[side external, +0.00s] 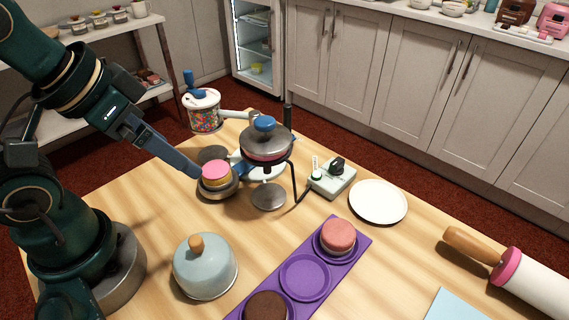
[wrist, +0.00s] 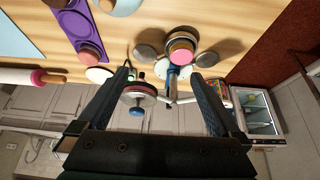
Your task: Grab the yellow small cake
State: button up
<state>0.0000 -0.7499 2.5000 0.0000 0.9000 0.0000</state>
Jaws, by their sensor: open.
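The small cake (side external: 216,179) has yellow sides and a pink top. It sits on a small metal turntable plate (side external: 219,194) left of the table's middle. In the wrist view the cake (wrist: 182,45) appears beyond the fingertips, between their lines and nearer the right finger. My gripper (side external: 196,172) is at the cake's left edge in the side view, at about its height. Whether a finger touches it I cannot tell. In the wrist view my gripper (wrist: 162,75) has its fingers wide apart with nothing held between them.
A round machine with a blue knob (side external: 265,124) stands right of the cake. A sprinkle jar (side external: 203,110) is behind it. A light-blue dome (side external: 205,267) and a purple tray (side external: 277,254) with pink and brown cakes are in front. A white plate (side external: 378,201) lies right.

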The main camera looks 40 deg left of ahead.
aim_at(218, 175)
jog(key=shift+f, duration=0.1)
jog(key=f+m+g+y, duration=0.1)
jog(key=f+m+y, duration=0.2)
jog(key=m, duration=0.2)
jog(key=w+f+m+g+y, duration=0.1)
jog(key=f+m+g+y, duration=0.1)
jog(key=m, duration=0.3)
jog(key=f+m+g+y, duration=0.2)
jog(key=f+m+y, duration=0.1)
jog(key=m, duration=0.3)
jog(key=shift+w+a+f+y, duration=0.15)
jog(key=shift+w+f+y, duration=0.2)
jog(key=shift+y, duration=0.45)
jog(key=w+m+t+y, duration=0.1)
jog(key=m, duration=0.1)
jog(key=w+f+m+t, duration=0.1)
jog(key=w, duration=0.1)
jog(key=w+f+m+t+y, duration=0.1)
jog(key=m, duration=0.1)
jog(key=shift+w+d+f+m+t+y, duration=0.15)
jog(key=shift+d+f+m+t+y, duration=0.15)
jog(key=shift+d+t, duration=0.1)
jog(key=shift+w+f+m+t, duration=0.15)
jog(key=shift+w+m+t, duration=0.15)
jog(key=shift+w+m, duration=0.1)
jog(key=shift+x, duration=2.55)
